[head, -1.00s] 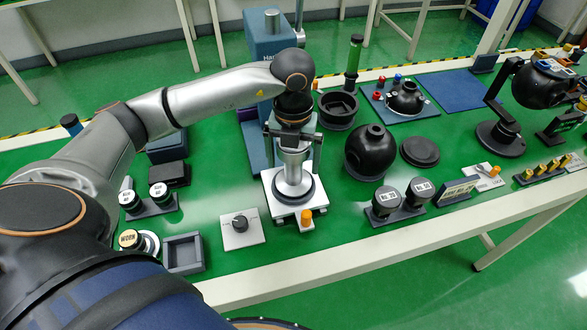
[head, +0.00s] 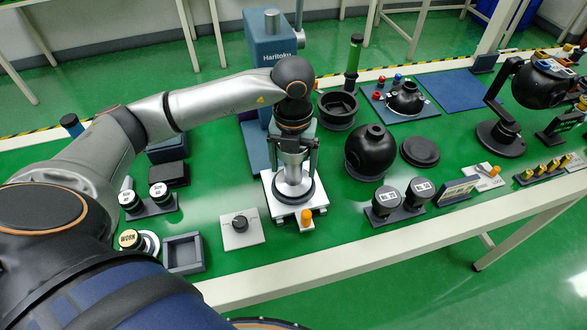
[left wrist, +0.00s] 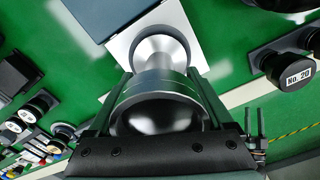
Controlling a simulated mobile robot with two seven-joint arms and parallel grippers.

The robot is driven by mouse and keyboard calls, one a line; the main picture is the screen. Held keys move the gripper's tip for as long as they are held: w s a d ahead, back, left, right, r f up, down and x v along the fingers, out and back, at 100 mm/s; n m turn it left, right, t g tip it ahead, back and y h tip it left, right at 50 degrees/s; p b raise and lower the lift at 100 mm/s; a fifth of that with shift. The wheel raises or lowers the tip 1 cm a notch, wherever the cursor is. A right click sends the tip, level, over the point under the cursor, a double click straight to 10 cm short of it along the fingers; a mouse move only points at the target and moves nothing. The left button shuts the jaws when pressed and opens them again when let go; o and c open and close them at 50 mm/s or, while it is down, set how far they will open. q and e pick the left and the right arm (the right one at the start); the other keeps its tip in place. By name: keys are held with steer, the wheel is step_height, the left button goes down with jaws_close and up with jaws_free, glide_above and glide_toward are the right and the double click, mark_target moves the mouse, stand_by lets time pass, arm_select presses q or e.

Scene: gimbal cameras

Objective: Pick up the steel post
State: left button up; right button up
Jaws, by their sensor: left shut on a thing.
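The steel post (head: 292,174) stands upright in a dark ring on a white square plate (head: 311,203) on the green bench. My left gripper (head: 293,164) comes down from above with one finger on each side of the post and is shut on it. In the left wrist view, the silver post (left wrist: 156,60) runs between the two fingers of the left gripper (left wrist: 158,75), with its wide round top near the palm. The post's foot is still at the plate; I cannot tell whether there is any gap. My right gripper is not in view.
A blue press-like machine (head: 272,45) stands close behind the post. A black sphere (head: 370,151) is just to the right. A grey knob plate (head: 241,230) and an orange-capped piece (head: 306,217) sit in front. Two labelled black cylinders (head: 387,199) stand at front right.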

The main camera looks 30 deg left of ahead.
arm_select(q)
jaws_close()
steer(key=shift+r, duration=0.1)
